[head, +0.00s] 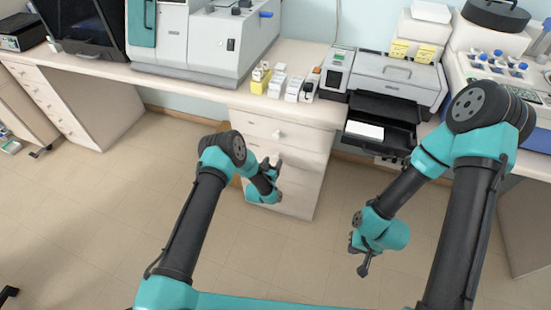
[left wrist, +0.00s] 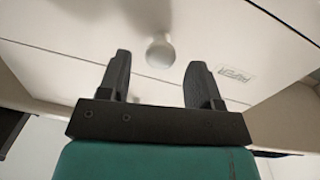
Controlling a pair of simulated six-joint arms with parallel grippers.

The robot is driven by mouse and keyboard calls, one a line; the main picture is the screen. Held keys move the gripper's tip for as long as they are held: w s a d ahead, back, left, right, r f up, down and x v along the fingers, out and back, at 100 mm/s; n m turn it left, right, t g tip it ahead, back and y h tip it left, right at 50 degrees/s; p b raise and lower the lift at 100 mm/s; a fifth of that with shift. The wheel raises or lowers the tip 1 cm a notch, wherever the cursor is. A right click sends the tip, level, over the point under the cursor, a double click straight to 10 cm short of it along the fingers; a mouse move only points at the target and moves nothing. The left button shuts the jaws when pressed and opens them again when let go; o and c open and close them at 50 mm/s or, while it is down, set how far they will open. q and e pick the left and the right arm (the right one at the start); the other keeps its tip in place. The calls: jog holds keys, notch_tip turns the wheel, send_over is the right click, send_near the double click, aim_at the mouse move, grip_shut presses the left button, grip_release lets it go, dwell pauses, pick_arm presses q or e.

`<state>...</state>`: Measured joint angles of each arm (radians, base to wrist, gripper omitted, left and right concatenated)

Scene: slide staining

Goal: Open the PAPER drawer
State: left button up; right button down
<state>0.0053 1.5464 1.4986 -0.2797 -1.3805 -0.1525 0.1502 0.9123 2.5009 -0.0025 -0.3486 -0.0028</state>
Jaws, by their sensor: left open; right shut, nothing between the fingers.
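The white drawer unit (head: 310,165) stands under the bench in the middle of the head view, with its drawers looking closed. A round knob (head: 277,134) shows on the top drawer. My left gripper (head: 272,164) is open in front of the lower drawers and hides part of them. In the left wrist view a pale round knob (left wrist: 160,51) appears just beyond the two open fingertips (left wrist: 157,68), apart from them. A small label (left wrist: 235,76) sits right of it; its text is hard to read. My right gripper (head: 364,267) is shut and empty, over the floor.
On the bench above the drawers stand small boxes and bottles (head: 277,83). A printer (head: 395,80) with an open black tray holding white paper (head: 365,129) is to the right. A large grey instrument (head: 215,45) is at left. The floor (head: 110,210) around my arms is clear.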

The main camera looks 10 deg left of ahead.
aim_at(275, 159)
pick_arm(q)
jog(key=shift+x, duration=1.6)
jog(key=shift+c, duration=0.2)
grip_shut()
